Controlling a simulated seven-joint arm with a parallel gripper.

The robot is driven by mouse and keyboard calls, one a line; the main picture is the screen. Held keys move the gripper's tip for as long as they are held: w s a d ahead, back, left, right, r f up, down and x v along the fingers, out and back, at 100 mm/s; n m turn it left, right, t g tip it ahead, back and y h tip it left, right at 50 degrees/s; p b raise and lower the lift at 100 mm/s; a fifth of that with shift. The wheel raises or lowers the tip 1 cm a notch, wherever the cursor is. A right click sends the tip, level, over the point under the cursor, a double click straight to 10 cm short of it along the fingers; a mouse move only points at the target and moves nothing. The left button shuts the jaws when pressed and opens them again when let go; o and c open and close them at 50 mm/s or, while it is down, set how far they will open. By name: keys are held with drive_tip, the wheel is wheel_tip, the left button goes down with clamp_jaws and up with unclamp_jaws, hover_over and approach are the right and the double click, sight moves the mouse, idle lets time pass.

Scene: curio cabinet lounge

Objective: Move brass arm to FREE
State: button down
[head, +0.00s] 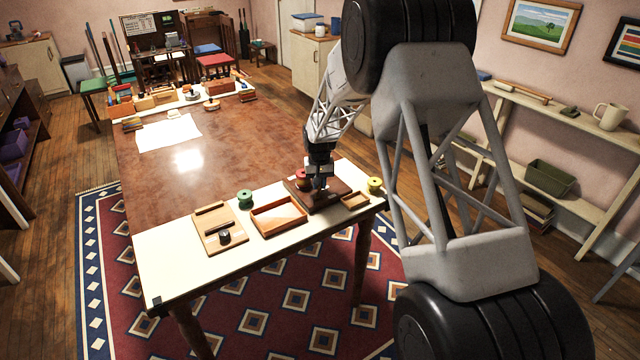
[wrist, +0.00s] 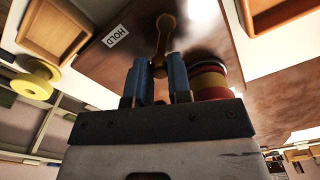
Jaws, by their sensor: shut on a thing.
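The brass arm (wrist: 165,32) lies over a dark brown wooden base, with a white HOLD label (wrist: 116,36) to its left in the wrist view. My gripper (wrist: 164,80) has its two blue fingers closed about the arm's near end. In the head view my gripper (head: 319,184) points down over the wooden base (head: 325,203) on the cream strip of the table. A red spool (wrist: 210,80) with a yellowish band stands close to the right of my fingers; it also shows in the head view (head: 302,178). No FREE label is readable in either view.
A yellow spool (head: 375,184) and a small tray (head: 355,200) are right of the base. An open wooden tray (head: 279,217), a green spool (head: 245,198) and a board (head: 218,232) with a black knob are left. The brown tabletop (head: 215,150) behind is mostly clear.

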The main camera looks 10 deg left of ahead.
drive_tip(key=shift+a+n, duration=0.1)
drive_tip(key=shift+n, duration=0.3)
drive_tip(key=c, duration=1)
unclamp_jaws()
drive_tip(key=shift+c, duration=0.2)
drive_tip(key=shift+r, duration=0.15)
drive_tip(key=shift+r, duration=3.8)
drive_tip(key=shift+r, duration=0.1)
